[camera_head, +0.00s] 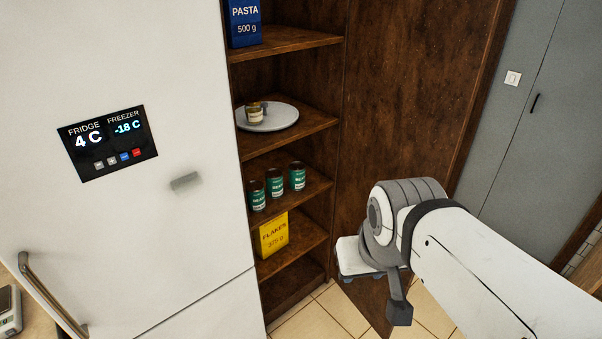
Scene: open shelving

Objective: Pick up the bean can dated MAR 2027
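Three green bean cans stand upright in a row on a middle shelf: the left can (257,195), the middle can (275,183) and the right can (297,176). Their labels face me, but any dates are too small to read, so I cannot tell which is MAR 2027. My arm comes in from the lower right. Its dark end, which seems to be my gripper (398,307), hangs down to the right of the shelving, lower than the cans and apart from them. Its fingers cannot be made out.
A yellow flakes box (274,236) stands on the shelf below the cans. Above them is a round plate (284,117) with a small jar (254,112). A blue pasta box (243,22) is higher. A white fridge (190,240) borders the shelving's left; a brown panel (400,90), its right.

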